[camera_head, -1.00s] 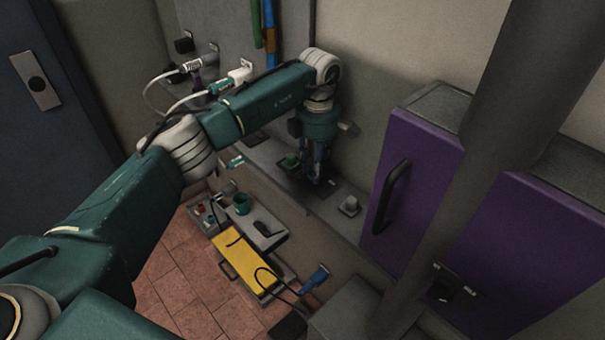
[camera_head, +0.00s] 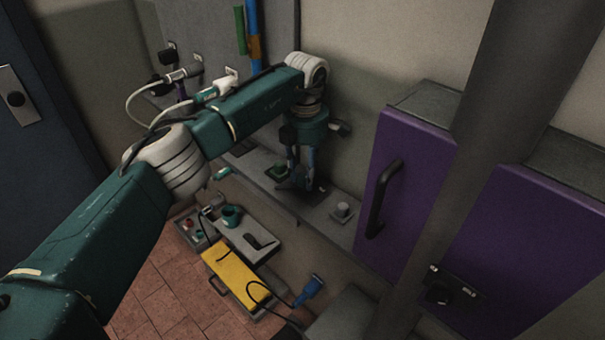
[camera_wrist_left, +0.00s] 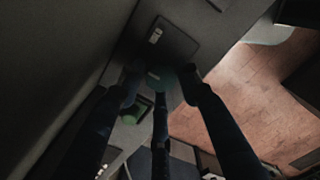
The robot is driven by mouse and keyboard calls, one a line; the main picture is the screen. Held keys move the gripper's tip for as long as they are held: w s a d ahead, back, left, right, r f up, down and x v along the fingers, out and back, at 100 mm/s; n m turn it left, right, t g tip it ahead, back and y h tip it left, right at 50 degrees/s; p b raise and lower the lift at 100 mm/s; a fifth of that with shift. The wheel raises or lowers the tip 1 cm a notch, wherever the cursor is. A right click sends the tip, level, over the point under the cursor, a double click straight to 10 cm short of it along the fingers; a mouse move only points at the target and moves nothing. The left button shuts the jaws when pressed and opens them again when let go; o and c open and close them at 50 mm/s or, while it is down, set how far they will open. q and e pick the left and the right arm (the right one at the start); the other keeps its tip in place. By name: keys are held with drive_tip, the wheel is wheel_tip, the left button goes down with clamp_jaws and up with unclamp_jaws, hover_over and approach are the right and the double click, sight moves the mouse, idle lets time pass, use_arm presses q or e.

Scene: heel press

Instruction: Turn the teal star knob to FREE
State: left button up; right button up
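My left gripper (camera_head: 298,184) points down over the grey wall ledge. A round dark teal thing, likely the star knob (camera_wrist_left: 160,76), shows between its fingertips in the left wrist view. The fingers (camera_wrist_left: 161,85) are spread around it with dark gaps at the sides; I cannot tell whether any finger touches it. In the head view the fingers hide this spot. The knob's markings cannot be read. My right gripper is not in view.
A green part (camera_head: 277,172) sits on the ledge left of the gripper, and a grey knob (camera_head: 342,210) sits to its right. A purple cabinet (camera_head: 425,190) with a black handle stands at the right. A yellow-topped case (camera_head: 238,273) is below.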

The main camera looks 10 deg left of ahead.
use_arm(q)
drive_tip(key=o, duration=0.3)
drive_tip(key=shift+w+d+r, duration=0.1)
drive_tip(key=shift+d, duration=0.15)
drive_tip(key=shift+r, duration=0.1)
wheel_tip(320, 180, up, 12)
drive_tip(key=shift+d, duration=0.1)
